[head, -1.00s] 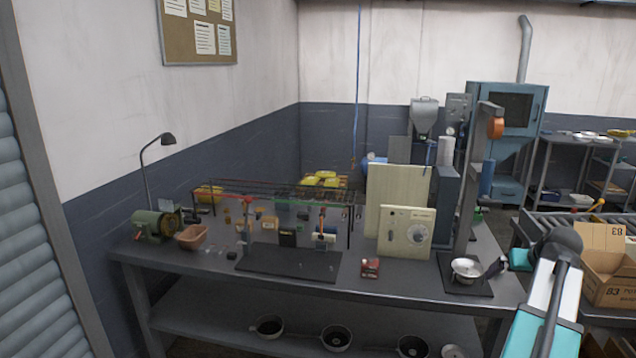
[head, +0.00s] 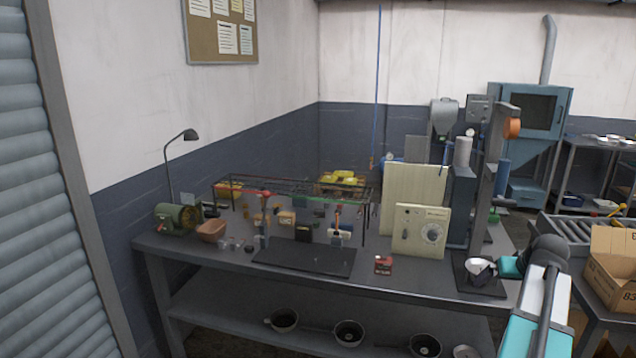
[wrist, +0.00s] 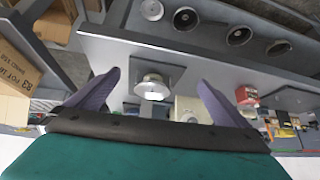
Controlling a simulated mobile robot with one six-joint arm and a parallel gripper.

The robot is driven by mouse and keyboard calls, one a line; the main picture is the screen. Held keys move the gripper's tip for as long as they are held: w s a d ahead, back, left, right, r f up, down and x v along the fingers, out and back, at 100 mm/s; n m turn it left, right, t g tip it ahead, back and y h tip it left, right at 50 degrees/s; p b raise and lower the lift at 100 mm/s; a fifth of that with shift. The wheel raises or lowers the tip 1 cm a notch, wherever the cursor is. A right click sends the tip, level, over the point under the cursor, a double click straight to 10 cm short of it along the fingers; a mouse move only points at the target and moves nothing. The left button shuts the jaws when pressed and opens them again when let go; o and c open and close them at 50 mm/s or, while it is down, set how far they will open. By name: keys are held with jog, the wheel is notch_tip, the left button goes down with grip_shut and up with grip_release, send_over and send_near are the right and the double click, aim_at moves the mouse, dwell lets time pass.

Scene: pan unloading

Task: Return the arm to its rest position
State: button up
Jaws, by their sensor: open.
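My gripper (wrist: 160,78) is open in the wrist view, its two purple-grey fingers spread wide with nothing held. A small round metal pan (wrist: 152,90) shows between the fingers in that picture, beyond the tips. In the head view the pan (head: 479,267) stands on a dark plate (head: 482,287) at the right end of the bench, below a grey column. My teal wrist and arm are just right of it, and the fingers are hard to make out there. Whether the fingers touch the pan cannot be told.
The bench (head: 330,272) carries a cream panel with a dial (head: 420,231), a small red box (head: 383,265), a wire rack (head: 290,190) and a green motor (head: 176,218). Several dark pans sit on its lower shelf. A cardboard box (head: 612,265) and rollers stand at right.

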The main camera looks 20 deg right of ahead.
jog(key=w+a+f+n+y, duration=0.2)
jog(key=w+a+f, duration=0.6)
jog(key=a+f, duration=0.1)
jog(key=w+a+f+n+g+y, duration=0.2)
jog(key=a+f, duration=1)
jog(key=a, duration=0.3)
jog(key=w+a+f+n+g+y, duration=0.1)
jog(key=a+f+n+g, duration=0.1)
jog(key=a+f, duration=1.1)
jog(key=s+a+f+n+g, duration=0.1)
jog(key=s+a+f+g, duration=0.1)
jog(key=s+a+f, duration=0.55)
jog(key=s+a+f+n+g, duration=0.15)
jog(key=s+a+f, duration=0.35)
jog(key=a, duration=0.6)
jog(key=s+a+f+m+g+h, duration=0.1)
jog(key=s+a+f+g, duration=0.1)
jog(key=s, duration=0.7)
jog(key=s+a+f+m+g, duration=0.1)
jog(key=s+f, duration=0.3)
jog(key=s, duration=0.5)
jog(key=shift+s+a+f+g+h, duration=0.25)
jog(key=shift+a+g+h, duration=0.15)
jog(key=shift+a+g, duration=0.35)
